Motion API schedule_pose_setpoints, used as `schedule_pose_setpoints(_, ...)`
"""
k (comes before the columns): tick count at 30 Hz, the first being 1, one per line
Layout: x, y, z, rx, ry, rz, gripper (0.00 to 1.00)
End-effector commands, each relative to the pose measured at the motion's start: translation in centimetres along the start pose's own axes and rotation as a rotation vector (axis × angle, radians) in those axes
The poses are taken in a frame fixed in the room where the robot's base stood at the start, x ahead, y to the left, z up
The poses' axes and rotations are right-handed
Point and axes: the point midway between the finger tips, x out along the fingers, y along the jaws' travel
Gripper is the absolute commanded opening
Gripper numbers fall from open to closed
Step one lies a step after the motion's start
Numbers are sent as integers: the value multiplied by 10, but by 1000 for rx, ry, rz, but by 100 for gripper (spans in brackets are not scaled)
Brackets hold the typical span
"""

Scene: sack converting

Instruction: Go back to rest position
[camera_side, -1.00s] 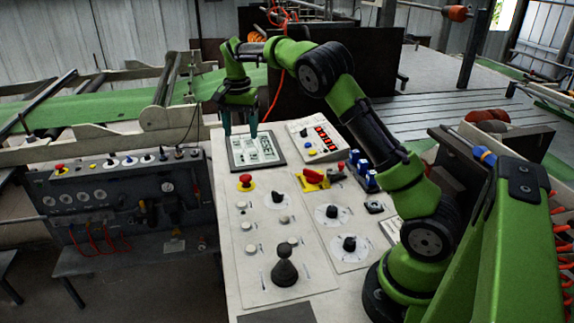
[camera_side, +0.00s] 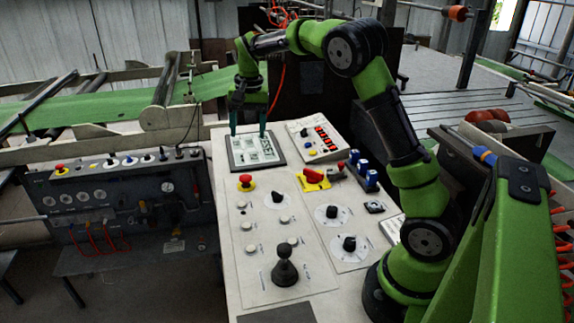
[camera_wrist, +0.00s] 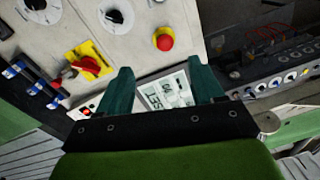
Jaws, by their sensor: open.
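My gripper (camera_side: 248,130) is open and empty, pointing down above the flat screen panel (camera_side: 254,150) at the far end of the white control desk. Its two teal fingers stand apart; in the side view their tips overlap the panel, and I cannot tell the exact gap. In the wrist view the fingers of my gripper (camera_wrist: 165,84) spread in front of the screen panel (camera_wrist: 168,92), hiding part of it.
The desk (camera_side: 232,300) carries a red stop button (camera_side: 246,181), a yellow-red switch (camera_side: 313,177), a keypad box (camera_side: 318,141), blue switches (camera_side: 363,172), several knobs and a black joystick (camera_side: 285,268). A green conveyor belt (camera_side: 95,102) runs behind at left.

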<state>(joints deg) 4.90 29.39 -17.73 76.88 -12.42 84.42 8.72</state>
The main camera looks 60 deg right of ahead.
Motion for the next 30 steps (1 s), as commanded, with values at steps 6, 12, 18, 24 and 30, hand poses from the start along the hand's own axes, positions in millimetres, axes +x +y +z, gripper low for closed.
schedule_pose_setpoints(6, -37, 20, 83, -212, 45, -164, 67)
schedule_pose_setpoints(12, -55, 47, 164, -397, 126, -289, 67)
schedule_pose_setpoints(18, -57, 82, 231, -546, 229, -383, 67)
schedule_pose_setpoints(24, -59, 103, 265, -608, 299, -438, 67)
schedule_pose_setpoints(30, -70, 104, 269, -620, 336, -469, 67)
